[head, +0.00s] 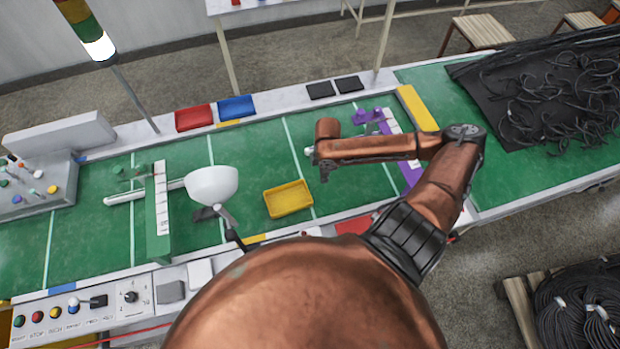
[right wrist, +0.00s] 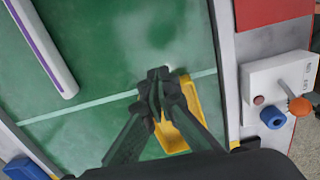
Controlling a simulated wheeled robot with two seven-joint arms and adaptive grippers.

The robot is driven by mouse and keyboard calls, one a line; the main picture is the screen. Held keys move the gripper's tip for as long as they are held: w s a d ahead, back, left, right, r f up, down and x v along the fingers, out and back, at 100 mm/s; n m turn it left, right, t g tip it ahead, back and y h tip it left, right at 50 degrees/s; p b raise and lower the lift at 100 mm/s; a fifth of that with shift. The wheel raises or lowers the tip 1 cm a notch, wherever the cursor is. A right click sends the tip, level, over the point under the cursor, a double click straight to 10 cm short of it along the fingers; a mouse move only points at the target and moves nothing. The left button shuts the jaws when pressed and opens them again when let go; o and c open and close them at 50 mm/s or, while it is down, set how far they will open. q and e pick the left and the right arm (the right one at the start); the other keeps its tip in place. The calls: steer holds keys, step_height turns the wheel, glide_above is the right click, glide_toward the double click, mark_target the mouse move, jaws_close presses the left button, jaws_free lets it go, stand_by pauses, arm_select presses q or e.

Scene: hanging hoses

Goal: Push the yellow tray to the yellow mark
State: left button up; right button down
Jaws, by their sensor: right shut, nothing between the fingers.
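The yellow tray (head: 288,199) lies flat on the green belt near the belt's near edge; it appears empty. A short yellow mark (head: 255,239) is on the near rail, to the left of and nearer than the tray. Another yellow strip (head: 229,123) is on the far rail. My right gripper (head: 324,173) is shut and empty, beyond and to the right of the tray, apart from it in the head view. In the right wrist view its closed fingers (right wrist: 160,76) cover part of the tray (right wrist: 179,134). My left gripper is not in view.
A white lamp head (head: 212,186) stands left of the tray. A green gate with a white scale (head: 160,205) is further left, and a purple one (head: 411,172) is to the right. Red (head: 193,117) and blue (head: 236,107) trays sit on the far ledge.

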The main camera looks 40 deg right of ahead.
mark_target(313, 196)
step_height(313, 196, down, 5)
steer(key=shift+s+a+r, duration=0.1)
steer(key=shift+s+r, duration=0.05)
steer(key=shift+r, duration=0.05)
step_height(313, 196, down, 5)
steer(key=shift+f+b, duration=0.1)
steer(key=shift+b, duration=0.35)
steer(key=a, duration=0.1)
steer(key=w+a, duration=0.1)
steer(key=w, duration=0.1)
steer(key=shift+a+r, duration=0.25)
steer(key=shift+a, duration=0.4)
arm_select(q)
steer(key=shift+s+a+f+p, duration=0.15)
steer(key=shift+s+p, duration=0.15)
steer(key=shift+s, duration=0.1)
